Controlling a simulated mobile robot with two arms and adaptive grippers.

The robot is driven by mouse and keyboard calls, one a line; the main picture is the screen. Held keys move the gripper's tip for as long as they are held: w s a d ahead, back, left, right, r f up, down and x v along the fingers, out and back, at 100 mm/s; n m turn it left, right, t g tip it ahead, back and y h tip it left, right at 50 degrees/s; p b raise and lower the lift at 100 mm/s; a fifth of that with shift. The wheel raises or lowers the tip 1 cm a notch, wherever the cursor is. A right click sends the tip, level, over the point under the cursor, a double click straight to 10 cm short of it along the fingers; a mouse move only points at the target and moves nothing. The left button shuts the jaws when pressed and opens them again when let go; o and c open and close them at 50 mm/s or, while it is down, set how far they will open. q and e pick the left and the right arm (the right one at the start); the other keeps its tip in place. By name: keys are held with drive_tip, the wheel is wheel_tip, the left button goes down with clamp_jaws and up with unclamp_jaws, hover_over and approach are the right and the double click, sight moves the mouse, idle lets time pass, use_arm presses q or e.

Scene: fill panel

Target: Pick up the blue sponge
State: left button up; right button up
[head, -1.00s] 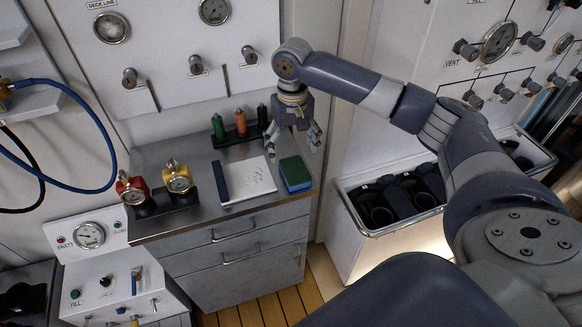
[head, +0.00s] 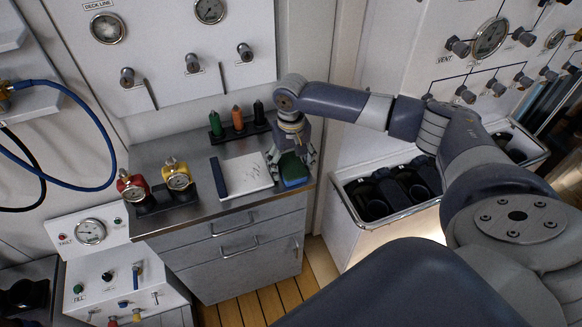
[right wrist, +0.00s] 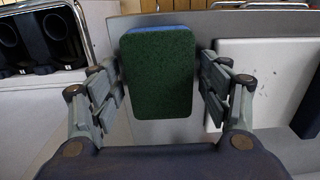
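The sponge (head: 292,169) has a dark green top and a blue lower layer. It lies on the metal counter (head: 190,152) near its right front corner. My right gripper (head: 293,163) is over the sponge, pointing down. In the right wrist view the sponge (right wrist: 158,72) sits between the spread fingers of my right gripper (right wrist: 160,85). A gap shows on each side, so the fingers do not appear to touch it. My left gripper is not in view.
A white notepad (head: 243,175) lies left of the sponge. A rack with green, orange and black markers (head: 238,127) stands behind. A white bin (head: 372,218) with black cylinders is right of the counter.

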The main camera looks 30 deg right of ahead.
sight(291, 165)
drive_tip(key=c, duration=0.4)
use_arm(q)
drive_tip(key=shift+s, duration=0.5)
use_arm(e)
drive_tip(key=shift+c, duration=0.2)
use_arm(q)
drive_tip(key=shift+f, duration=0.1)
use_arm(e)
drive_tip(key=shift+r, duration=0.15)
drive_tip(key=shift+r+b, duration=0.35)
drive_tip(key=shift+r, duration=0.25)
wheel_tip(291, 165, up, 2)
drive_tip(key=shift+r+b, duration=0.1)
drive_tip(key=shift+b, duration=0.3)
use_arm(q)
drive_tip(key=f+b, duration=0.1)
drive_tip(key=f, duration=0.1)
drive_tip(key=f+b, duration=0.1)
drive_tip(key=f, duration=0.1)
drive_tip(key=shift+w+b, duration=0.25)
drive_tip(key=shift+b, duration=0.1)
use_arm(e)
drive_tip(key=s+a, duration=0.3)
drive_tip(key=a, duration=0.4)
drive_tip(key=s+a+r, duration=0.1)
drive_tip(key=s+a, duration=0.3)
drive_tip(key=a, duration=0.3)
drive_tip(key=shift+s+r, duration=0.2)
drive_tip(key=shift+s, duration=0.1)
drive_tip(key=shift+a, duration=0.1)
